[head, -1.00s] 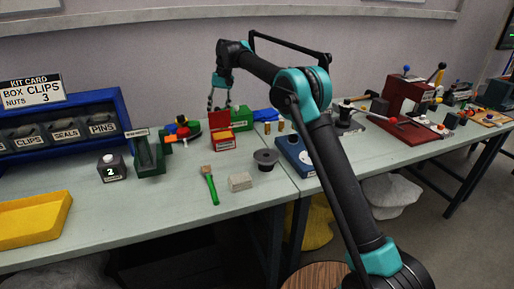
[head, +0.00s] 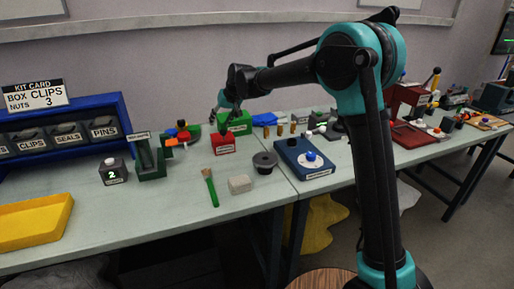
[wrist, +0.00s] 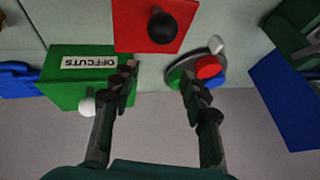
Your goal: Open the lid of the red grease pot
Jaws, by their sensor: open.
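The red grease pot (head: 223,146) is a small red box with a white front label, standing on the bench near the back. Its lid (wrist: 178,38) shows in the wrist view as a red square with a black round knob (wrist: 163,28). The lid appears down on the pot; my gripper partly hides its top in the head view. My gripper (wrist: 158,72) is open and empty, its fingertips spread on either side of the knob's line and short of it in the picture. In the head view my gripper (head: 220,119) is just above and behind the pot.
A green OFFCUTS box (wrist: 70,85) stands close beside the pot, and a red-and-blue item (wrist: 209,70) is on its other side. A dark round pot (head: 264,163), a grey block (head: 240,184) and a green-handled brush (head: 210,187) lie in front.

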